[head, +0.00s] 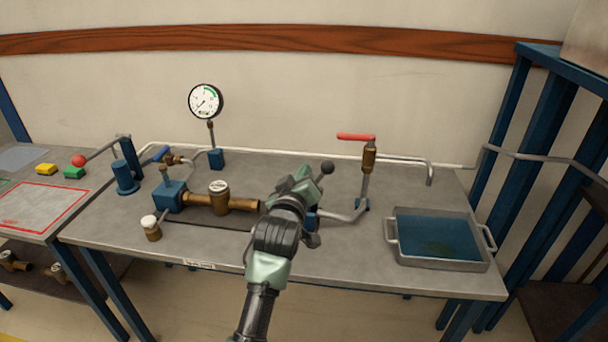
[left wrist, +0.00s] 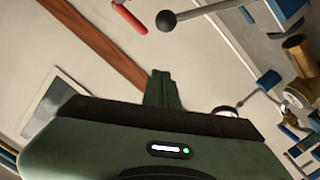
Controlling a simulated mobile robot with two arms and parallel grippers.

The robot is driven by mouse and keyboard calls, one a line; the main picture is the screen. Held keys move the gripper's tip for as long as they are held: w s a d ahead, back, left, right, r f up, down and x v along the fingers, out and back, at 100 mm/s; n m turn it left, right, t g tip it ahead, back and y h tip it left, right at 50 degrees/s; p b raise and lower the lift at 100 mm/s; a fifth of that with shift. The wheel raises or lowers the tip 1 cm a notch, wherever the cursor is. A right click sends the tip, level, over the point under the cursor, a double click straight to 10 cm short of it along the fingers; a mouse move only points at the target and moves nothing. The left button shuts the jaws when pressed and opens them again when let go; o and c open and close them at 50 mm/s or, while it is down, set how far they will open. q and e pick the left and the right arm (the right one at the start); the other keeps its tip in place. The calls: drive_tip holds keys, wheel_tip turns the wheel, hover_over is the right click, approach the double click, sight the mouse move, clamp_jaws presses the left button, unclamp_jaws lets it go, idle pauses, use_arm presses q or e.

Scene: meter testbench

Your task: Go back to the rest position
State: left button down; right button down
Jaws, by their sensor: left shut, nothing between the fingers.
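My left gripper (head: 304,176) reaches in from the bottom middle of the head view, over the middle of the grey bench (head: 340,265). In the left wrist view its fingers (left wrist: 158,88) are together with nothing between them. A lever with a black ball knob (head: 327,167) stands just beyond the gripper; the knob (left wrist: 167,20) is clear of the fingers in the wrist view. My arm hides the lever's base and part of the pipe line. My right gripper is in neither view.
A brass meter (head: 219,195) and a dial gauge (head: 206,102) stand left of the gripper. A red-handled valve (head: 369,158) and a water tray (head: 440,262) stand to the right. A blue frame (head: 545,130) rises at the right. The bench front is mostly clear.

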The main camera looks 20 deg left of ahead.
use_arm(q)
drive_tip(key=s+d+f+m+g+h, duration=0.15)
drive_tip(key=s+f+m+g, duration=0.4)
drive_tip(key=s+f, duration=1.1)
drive_tip(key=s+d+f+m+g+h, duration=0.1)
drive_tip(key=s+d+f+m+g, duration=0.25)
drive_tip(key=s, duration=0.85)
drive_tip(key=s+f+m+g+h, duration=0.15)
drive_tip(key=s+f+g, duration=0.4)
drive_tip(key=s, duration=0.65)
wheel_tip(320, 180, down, 28)
drive_tip(key=s+b, duration=0.1)
drive_tip(key=s, duration=0.1)
drive_tip(key=s+a+f+g+y+b, duration=0.1)
drive_tip(key=s+a+f, duration=0.2)
drive_tip(key=s+f, duration=1.3)
drive_tip(key=shift+s+a+f+m, duration=0.15)
drive_tip(key=shift+s+f+m, duration=0.1)
drive_tip(key=shift+m, duration=0.2)
